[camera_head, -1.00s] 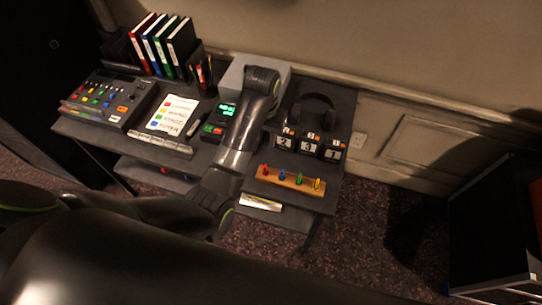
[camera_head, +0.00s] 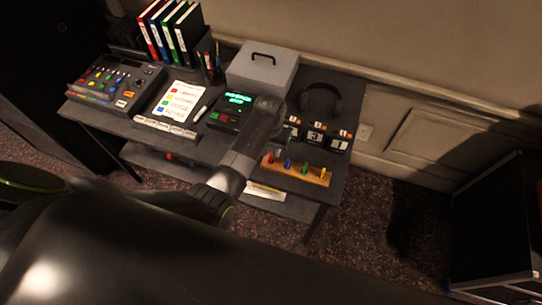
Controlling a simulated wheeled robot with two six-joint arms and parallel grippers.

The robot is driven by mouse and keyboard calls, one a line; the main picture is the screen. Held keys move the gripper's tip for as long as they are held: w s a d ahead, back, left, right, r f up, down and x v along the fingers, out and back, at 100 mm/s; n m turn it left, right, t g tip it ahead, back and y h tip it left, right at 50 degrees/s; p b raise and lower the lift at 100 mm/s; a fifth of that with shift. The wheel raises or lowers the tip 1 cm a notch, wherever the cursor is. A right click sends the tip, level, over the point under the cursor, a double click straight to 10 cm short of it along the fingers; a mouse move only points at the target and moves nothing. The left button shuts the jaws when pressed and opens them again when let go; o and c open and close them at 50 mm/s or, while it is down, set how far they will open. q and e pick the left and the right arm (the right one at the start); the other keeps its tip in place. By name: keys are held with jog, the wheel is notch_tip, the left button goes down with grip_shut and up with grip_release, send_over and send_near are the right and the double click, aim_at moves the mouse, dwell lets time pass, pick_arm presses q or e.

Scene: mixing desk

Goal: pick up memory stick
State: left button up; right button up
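Small red (camera_head: 271,157), blue (camera_head: 288,163), green (camera_head: 305,168) and yellow (camera_head: 323,173) upright pieces, which look like memory sticks, stand in a wooden rack (camera_head: 300,175) at the right front of the desk. My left arm (camera_head: 238,162) reaches over the desk from the left, and its far end is just up and left of the rack. My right gripper does not show.
Behind the rack are numbered black blocks (camera_head: 315,138) and headphones (camera_head: 320,100). A grey box (camera_head: 262,68) stands at the back, and a device with a green display (camera_head: 236,100) is left of the arm. The mixing console (camera_head: 115,85) and a printed sheet (camera_head: 180,101) are further left.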

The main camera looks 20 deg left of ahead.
aim_at(271, 154)
pick_arm(q)
jog(key=shift+w+f, duration=0.15)
jog(key=shift+f, duration=2.2)
grip_shut()
